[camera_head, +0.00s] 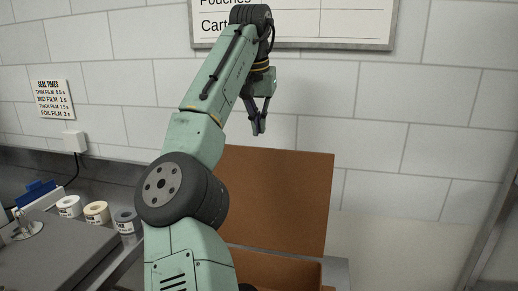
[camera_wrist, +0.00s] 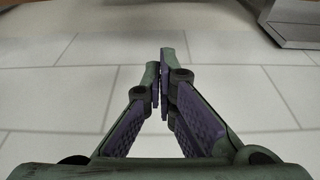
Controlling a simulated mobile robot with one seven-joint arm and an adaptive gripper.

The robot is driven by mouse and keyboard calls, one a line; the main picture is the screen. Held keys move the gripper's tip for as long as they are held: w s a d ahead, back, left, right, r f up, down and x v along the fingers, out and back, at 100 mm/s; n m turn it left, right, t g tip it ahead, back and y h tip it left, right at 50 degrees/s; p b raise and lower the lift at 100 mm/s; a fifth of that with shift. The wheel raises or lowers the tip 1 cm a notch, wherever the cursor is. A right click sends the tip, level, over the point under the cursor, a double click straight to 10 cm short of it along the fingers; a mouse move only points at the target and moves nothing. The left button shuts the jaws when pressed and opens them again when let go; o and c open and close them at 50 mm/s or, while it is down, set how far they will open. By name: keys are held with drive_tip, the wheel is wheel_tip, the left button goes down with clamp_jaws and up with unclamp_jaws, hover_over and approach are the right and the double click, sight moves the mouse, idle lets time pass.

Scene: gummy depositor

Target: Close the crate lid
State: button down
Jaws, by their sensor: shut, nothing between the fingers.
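The crate (camera_head: 272,265) is an orange-brown box at the bottom middle of the head view, partly hidden behind my arm. Its lid (camera_head: 282,200) is a flat brown panel that stands upright at the back of the crate, open, close to the tiled wall. My gripper (camera_head: 259,131) is above the lid's top edge, near its left part, pointing down. The fingers are shut and empty. In the wrist view my gripper (camera_wrist: 161,75) shows its fingertips together over pale tiles; neither the crate nor the lid shows there.
A white board (camera_head: 335,22) hangs on the wall above. At left, a grey counter holds several tape rolls (camera_head: 96,211), a blue-topped device (camera_head: 38,194) and a grey slab (camera_head: 60,257). A metal post (camera_head: 492,225) stands at right. The wall is close behind the lid.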

sight(258, 159)
drive_tip(key=shift+s+a+f+p, duration=0.1)
drive_tip(key=shift+s+f+p, duration=0.05)
drive_tip(key=shift+f, duration=1.35)
drive_tip(key=shift+s+f+p, duration=0.1)
drive_tip(key=shift+s+f, duration=0.1)
drive_tip(key=shift+f, duration=1.3)
drive_tip(key=shift+s+a+f+p, duration=0.1)
drive_tip(key=shift+s+f+p, duration=0.05)
drive_tip(key=shift+f, duration=1.35)
drive_tip(key=shift+f+b, duration=0.15)
drive_tip(key=shift+b, duration=0.15)
